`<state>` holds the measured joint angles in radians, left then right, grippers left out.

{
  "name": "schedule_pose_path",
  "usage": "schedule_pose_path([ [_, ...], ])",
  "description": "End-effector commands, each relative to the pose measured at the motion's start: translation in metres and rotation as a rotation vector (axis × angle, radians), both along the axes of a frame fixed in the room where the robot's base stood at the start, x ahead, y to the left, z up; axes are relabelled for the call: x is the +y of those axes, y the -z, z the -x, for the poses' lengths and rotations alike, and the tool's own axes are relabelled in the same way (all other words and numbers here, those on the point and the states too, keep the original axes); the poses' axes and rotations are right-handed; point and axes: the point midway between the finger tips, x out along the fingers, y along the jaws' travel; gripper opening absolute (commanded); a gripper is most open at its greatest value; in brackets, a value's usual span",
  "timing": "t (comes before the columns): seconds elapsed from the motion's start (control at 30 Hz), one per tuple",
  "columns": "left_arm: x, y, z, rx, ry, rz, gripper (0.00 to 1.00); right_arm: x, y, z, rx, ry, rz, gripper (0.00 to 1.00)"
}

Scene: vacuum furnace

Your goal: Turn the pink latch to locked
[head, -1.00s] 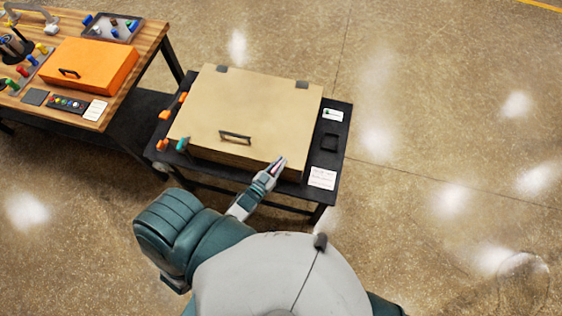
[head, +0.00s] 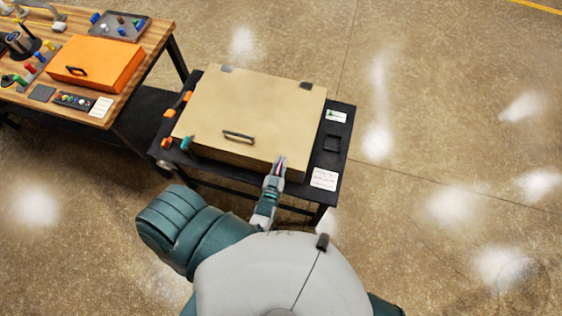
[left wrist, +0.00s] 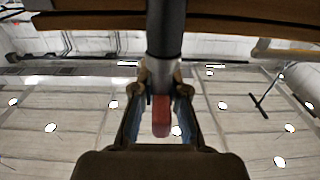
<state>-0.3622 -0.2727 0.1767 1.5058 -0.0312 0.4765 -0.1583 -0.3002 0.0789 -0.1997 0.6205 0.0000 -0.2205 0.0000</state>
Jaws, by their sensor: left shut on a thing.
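A tan box-shaped furnace (head: 250,115) with a black lid handle (head: 238,137) lies closed on a black stand. My left gripper (head: 280,163) is at the front right corner of the box, its fingers pointing away from me. A small pink latch shows between its fingers in the head view. In the left wrist view, the pink latch (left wrist: 160,116) hangs between the two fingers of the left gripper (left wrist: 161,85), beside a dark cylindrical bar (left wrist: 165,30). The gripper is shut on the latch. The latch's mount is mostly hidden. My right gripper is not in view.
The black stand (head: 335,165) carries white label cards (head: 324,179) on the right, and orange pieces (head: 167,143) and a teal piece (head: 186,143) on the left. A wooden bench (head: 150,45) with an orange case (head: 97,63) stands left. The floor right is clear.

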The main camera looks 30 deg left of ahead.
Motion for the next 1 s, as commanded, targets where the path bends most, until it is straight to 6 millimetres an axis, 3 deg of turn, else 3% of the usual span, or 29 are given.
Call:
schedule_pose_path([
  [0.17,0.001,-0.005,-0.003,-0.014,0.0,-0.003,0.0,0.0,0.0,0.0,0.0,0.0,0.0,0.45],
  [0.2,0.001,-0.005,-0.003,-0.015,0.0,-0.003,0.17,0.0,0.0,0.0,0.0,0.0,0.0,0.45],
  [0.3,0.0,-0.004,-0.002,-0.012,0.0,-0.002,0.39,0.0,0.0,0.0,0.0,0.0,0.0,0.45],
  [0.67,-0.001,-0.002,0.004,-0.005,0.001,0.0,0.39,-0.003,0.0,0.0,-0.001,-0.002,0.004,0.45],
  [0.77,-0.004,-0.001,0.017,-0.002,0.001,0.0,0.39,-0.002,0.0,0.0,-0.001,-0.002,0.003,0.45],
  [1.0,-0.018,0.0,0.069,-0.001,0.001,0.001,0.39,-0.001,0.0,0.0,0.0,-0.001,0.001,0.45],
])
